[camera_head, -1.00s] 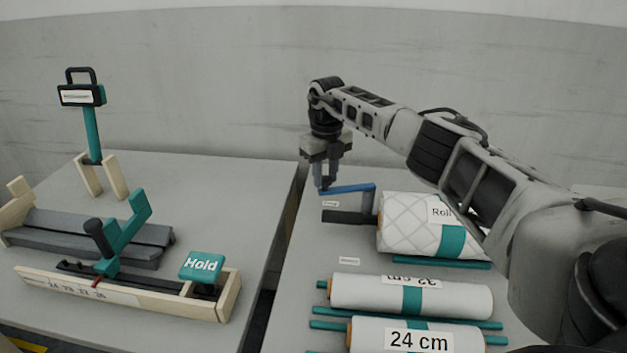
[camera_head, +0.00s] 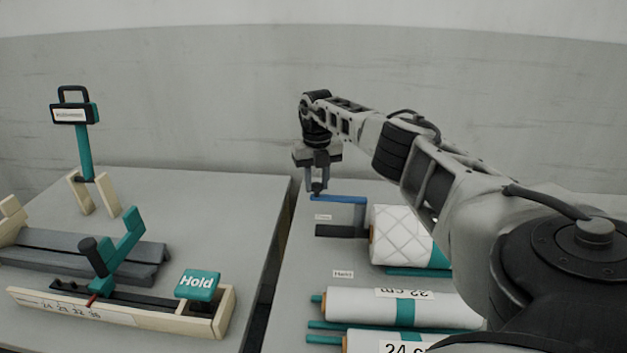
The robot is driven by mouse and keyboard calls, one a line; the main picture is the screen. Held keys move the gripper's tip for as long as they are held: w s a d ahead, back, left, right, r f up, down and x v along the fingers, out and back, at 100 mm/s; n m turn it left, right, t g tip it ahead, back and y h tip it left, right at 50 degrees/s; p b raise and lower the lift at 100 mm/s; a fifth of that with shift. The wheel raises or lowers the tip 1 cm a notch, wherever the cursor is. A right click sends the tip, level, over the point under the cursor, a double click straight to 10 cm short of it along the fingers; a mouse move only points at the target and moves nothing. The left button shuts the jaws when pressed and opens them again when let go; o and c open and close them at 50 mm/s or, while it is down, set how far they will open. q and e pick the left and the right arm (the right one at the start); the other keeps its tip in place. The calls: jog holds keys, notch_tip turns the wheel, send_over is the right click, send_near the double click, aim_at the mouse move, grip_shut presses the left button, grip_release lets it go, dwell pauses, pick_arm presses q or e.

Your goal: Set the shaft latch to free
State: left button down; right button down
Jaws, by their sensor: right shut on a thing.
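The shaft latch shows as a blue lever (camera_head: 338,199) on a grey upright at the left end of the quilted roll (camera_head: 398,236), above a dark bar (camera_head: 340,231). Small labels sit by it; the upper one (camera_head: 323,217) is too small to read surely, the lower one (camera_head: 343,274) seems to read "Hand" or "Hold". The lever points left, toward the upper label. My right gripper (camera_head: 316,191) points down and is shut on the lever's left end. My left gripper is not in view.
White rolls (camera_head: 455,308) with teal bands lie in front of the quilted roll. On the left table stand a wooden cutting fixture with a teal "Hold" block (camera_head: 197,283), a teal lever (camera_head: 120,243) and a teal post (camera_head: 85,152) with a sign. A gap separates the tables.

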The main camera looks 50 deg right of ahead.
jog(key=shift+w+r, duration=0.1)
jog(key=shift+r, duration=0.05)
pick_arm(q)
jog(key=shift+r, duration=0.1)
pick_arm(e)
jog(key=c, duration=1.4)
grip_release()
jog(key=shift+o, duration=0.2)
notch_tip(320, 180, up, 16)
